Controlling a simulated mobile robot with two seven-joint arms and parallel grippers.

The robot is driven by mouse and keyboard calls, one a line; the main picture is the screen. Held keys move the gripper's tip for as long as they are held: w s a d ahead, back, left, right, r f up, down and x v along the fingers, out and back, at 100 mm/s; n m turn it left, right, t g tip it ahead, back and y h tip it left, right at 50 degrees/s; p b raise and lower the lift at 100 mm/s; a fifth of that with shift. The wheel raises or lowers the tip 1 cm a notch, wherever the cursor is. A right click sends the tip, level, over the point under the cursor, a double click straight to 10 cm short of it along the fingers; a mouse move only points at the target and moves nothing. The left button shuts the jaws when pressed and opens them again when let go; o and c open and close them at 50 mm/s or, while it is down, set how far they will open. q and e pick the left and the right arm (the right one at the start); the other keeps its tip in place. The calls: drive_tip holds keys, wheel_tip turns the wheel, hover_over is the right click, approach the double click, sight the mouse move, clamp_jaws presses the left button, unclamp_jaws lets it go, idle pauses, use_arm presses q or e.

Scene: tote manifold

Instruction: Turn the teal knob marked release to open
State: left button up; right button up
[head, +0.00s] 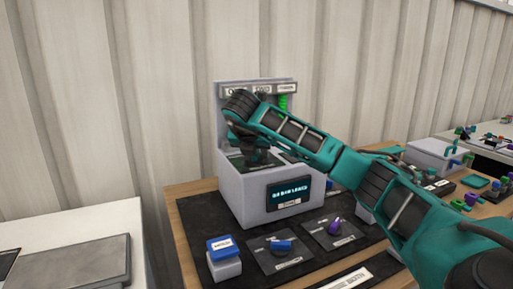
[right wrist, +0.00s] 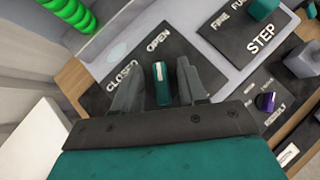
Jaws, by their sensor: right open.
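In the right wrist view, a teal knob (right wrist: 162,88) with a pale line on its top stands on a dark plate (right wrist: 190,60) lettered CLOSED and OPEN. The pale line's end is towards the top of the picture, near OPEN. No release label is readable. My right gripper (right wrist: 160,82) is open, with one finger on each side of the knob; I cannot tell if either finger touches it. In the head view my right gripper (head: 255,156) reaches down over the top of the grey box (head: 245,190), and the arm hides the knob. My left gripper is not in view.
In front of the grey box, with its lit display (head: 290,193), are a blue button (head: 220,244), a blue knob (head: 282,246) and a purple knob (head: 335,227). A back panel with a green coil (right wrist: 72,14) rises behind. Another teal knob (right wrist: 262,8) stands near STEP.

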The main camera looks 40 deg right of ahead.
drive_tip(key=shift+r, duration=0.3)
use_arm(q)
drive_tip(key=p, duration=0.1)
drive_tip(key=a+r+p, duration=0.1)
drive_tip(key=p, duration=0.1)
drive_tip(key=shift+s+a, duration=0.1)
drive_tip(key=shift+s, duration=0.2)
use_arm(e)
drive_tip(key=v, duration=1.2)
drive_tip(key=shift+s+a, duration=0.2)
drive_tip(key=shift+s, duration=0.05)
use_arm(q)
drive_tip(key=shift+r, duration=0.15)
